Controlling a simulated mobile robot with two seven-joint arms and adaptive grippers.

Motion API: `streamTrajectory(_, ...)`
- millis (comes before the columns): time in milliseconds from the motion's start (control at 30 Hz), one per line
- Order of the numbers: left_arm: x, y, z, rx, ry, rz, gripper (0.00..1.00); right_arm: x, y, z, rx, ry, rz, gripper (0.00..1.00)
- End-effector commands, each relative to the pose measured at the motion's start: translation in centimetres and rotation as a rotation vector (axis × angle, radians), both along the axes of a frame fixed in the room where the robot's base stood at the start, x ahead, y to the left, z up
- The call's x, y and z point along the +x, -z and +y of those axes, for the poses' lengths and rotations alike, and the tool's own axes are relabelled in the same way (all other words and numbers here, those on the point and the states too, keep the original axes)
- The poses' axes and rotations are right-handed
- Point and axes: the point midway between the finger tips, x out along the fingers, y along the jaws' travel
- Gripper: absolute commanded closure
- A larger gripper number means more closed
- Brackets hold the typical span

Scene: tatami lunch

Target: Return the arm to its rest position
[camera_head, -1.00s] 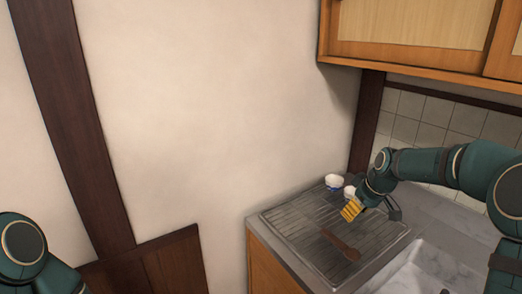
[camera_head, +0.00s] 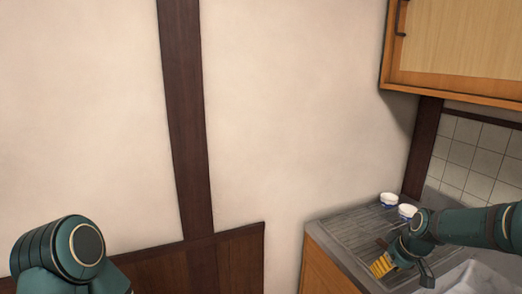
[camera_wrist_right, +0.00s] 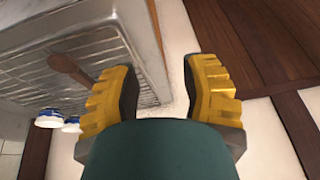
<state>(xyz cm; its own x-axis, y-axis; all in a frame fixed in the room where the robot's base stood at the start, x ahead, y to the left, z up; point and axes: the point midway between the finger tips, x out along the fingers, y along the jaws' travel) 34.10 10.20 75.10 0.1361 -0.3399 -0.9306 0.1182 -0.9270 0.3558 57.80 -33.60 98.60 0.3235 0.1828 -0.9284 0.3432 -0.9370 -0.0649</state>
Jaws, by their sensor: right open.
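My right gripper (camera_head: 384,266) is over the grooved drainboard beside the sink in the head view. In the right wrist view its two yellow fingers (camera_wrist_right: 160,95) are spread apart with nothing between them. My left arm shows only as a green joint at the lower left of the head view; its gripper is out of the picture.
Two small white and blue cups (camera_head: 389,200) (camera_head: 407,211) stand on the drainboard (camera_head: 345,231). A brown wooden utensil (camera_wrist_right: 70,68) lies on it. The sink (camera_head: 462,279) is at lower right. A wooden cabinet (camera_head: 455,45) hangs above. A plain wall (camera_head: 300,110) fills the middle.

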Motion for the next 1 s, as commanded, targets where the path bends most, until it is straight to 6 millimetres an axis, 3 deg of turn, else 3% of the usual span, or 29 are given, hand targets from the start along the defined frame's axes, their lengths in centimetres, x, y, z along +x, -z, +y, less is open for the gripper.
streamTrajectory(33,0.1,0.0,0.0,-0.001,0.001,-0.001,0.53,-0.5,2.6,2.0,0.027,0.012,0.022,0.56)
streamTrajectory(167,0.1,0.1,-0.1,-0.001,0.002,-0.002,0.53,-2.4,8.3,7.1,0.091,0.067,0.065,0.56)
streamTrajectory(267,0.0,0.0,-0.1,-0.001,0.002,-0.001,0.53,-5.1,12.8,11.5,0.143,0.123,0.108,0.56)
streamTrajectory(400,0.0,0.0,0.0,-0.001,0.001,0.0,0.53,-10.7,18.2,17.2,0.202,0.214,0.182,0.56)
streamTrajectory(500,0.1,0.0,-0.1,-0.001,0.001,-0.001,0.53,-15.3,20.8,20.3,0.231,0.281,0.232,0.56)
streamTrajectory(600,0.1,0.0,-0.1,-0.001,0.001,0.0,0.53,-19.3,22.4,22.3,0.248,0.339,0.273,0.56)
streamTrajectory(733,0.0,0.0,-0.1,-0.001,0.001,0.0,0.53,-22.6,23.2,23.6,0.256,0.391,0.303,0.56)
streamTrajectory(833,0.0,0.0,-0.1,-0.001,0.001,0.0,0.53,-23.7,23.5,23.9,0.258,0.409,0.312,0.56)
streamTrajectory(1000,0.0,0.0,-0.1,-0.001,0.001,0.0,0.53,-23.7,23.5,23.9,0.26,0.413,0.309,0.56)
